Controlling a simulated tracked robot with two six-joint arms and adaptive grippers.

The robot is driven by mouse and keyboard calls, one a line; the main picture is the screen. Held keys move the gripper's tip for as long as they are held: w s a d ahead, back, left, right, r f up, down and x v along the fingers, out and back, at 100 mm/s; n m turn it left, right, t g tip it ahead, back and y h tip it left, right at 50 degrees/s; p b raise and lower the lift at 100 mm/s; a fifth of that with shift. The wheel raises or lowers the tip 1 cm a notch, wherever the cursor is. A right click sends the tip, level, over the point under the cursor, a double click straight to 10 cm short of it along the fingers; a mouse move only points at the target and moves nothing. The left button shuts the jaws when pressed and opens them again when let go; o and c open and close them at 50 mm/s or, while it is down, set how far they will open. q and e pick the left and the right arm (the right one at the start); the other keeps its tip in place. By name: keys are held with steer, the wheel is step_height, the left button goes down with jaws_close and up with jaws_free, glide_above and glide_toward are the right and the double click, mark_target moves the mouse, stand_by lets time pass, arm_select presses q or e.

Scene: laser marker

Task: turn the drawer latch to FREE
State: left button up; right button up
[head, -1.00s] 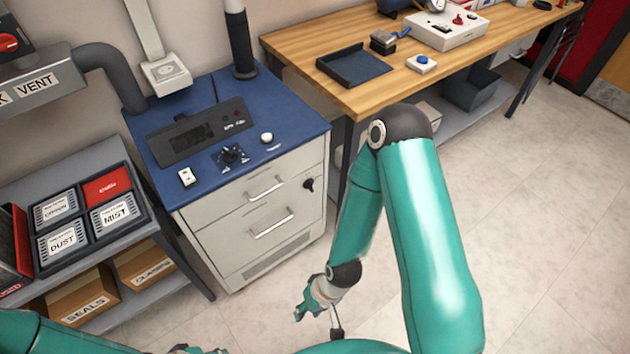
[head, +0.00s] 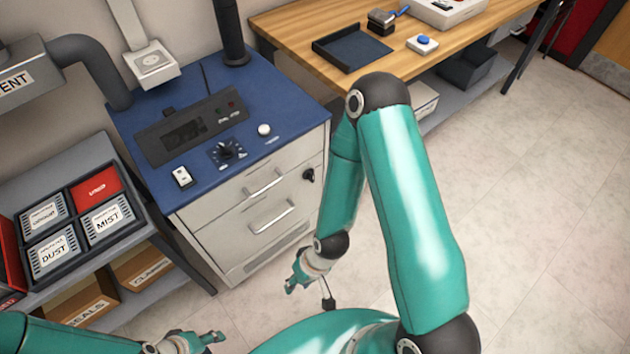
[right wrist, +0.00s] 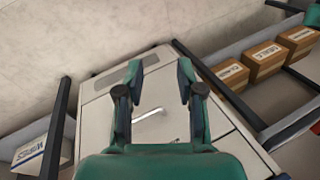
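The drawer latch (head: 309,174) is a small black knob on the upper right of the pale cabinet's front (head: 240,215), beside the top drawer handle (head: 263,184). Its setting is too small to read. My right gripper (head: 292,284) is in front of and below the cabinet's drawers, apart from the latch. In the right wrist view its two fingers (right wrist: 160,78) are spread with nothing between them, and a drawer handle (right wrist: 150,112) shows beyond. The latch is not discernible there. My left gripper (head: 213,338) is low at the bottom edge; its opening is unclear.
The cabinet's blue top (head: 205,95) carries a dial (head: 227,150), a white button and a switch. A shelf with labelled filter boxes (head: 75,215) stands left. A wooden bench (head: 300,35) stands right of the cabinet. Floor before the cabinet is clear.

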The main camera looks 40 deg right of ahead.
steer(key=w+d+f+t+b, duration=0.4)
steer(key=w+d+f+b, duration=0.2)
steer(key=w+f+b, duration=0.15)
steer(key=n+t+h+b, duration=0.2)
steer(key=n+t+b, duration=0.1)
steer(key=t+b, duration=1.15)
glide_toward(311, 176)
steer(key=w+g+b, duration=0.1)
steer(key=w, duration=0.7)
steer(key=shift+w+h+b, duration=0.2)
steer(key=shift+h+b, duration=0.1)
steer(key=shift+b, duration=0.05)
steer(key=shift+g, duration=0.25)
steer(key=shift+c, duration=0.3)
jaws_close()
